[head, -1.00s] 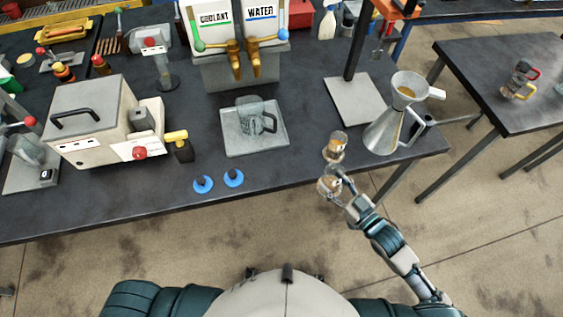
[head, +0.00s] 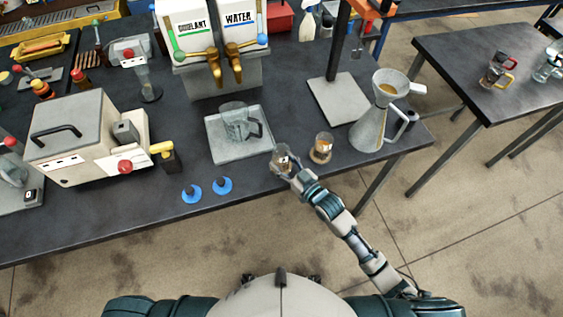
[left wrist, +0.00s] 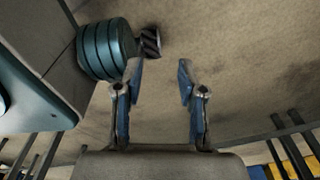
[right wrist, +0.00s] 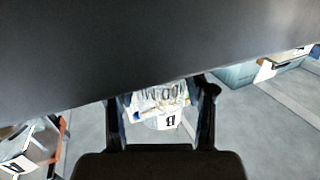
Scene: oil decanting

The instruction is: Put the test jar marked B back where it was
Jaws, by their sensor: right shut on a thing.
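The test jar marked B (right wrist: 168,122) is a clear jar with a white label. It also shows in the head view (head: 281,158) with brownish content. My right gripper (right wrist: 163,98) is shut on it, one finger on each side, near the front edge of the dark workbench (head: 262,190). Whether the jar touches the bench I cannot tell. A second, similar jar (head: 321,149) stands upright on the bench just right of it. My left gripper (left wrist: 159,78) is open and empty in the left wrist view, above the floor. It is not visible in the head view.
Two blue round pieces (head: 222,185) lie near the front edge. A glass jug (head: 235,122) stands on a grey tray (head: 225,157). A metal can with a funnel (head: 372,130) stands at right. The bench between tray and front edge is mostly clear.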

